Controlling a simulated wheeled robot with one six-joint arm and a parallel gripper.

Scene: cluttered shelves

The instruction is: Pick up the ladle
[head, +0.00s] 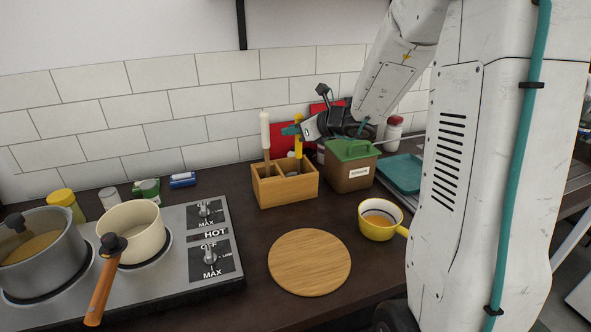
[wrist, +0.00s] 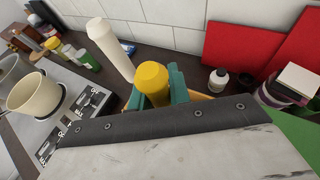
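A wooden utensil holder (head: 285,190) stands on the counter near the tiled wall. A yellow-handled utensil (head: 298,136) stands upright in it; I take it for the ladle, but its lower end is hidden in the holder. Its yellow handle (wrist: 152,80) also shows in the wrist view. My gripper (head: 293,130) has its teal fingers on both sides of that handle, with no clear gap, so it looks shut on it. A white-handled utensil (head: 265,133) stands upright to the left, apart from the fingers, and shows in the wrist view (wrist: 108,48).
A green-lidded container (head: 351,170) stands right of the holder, under my arm. A stove (head: 215,287) with a cream pot (head: 142,236) and a grey pot (head: 62,262) is at left.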

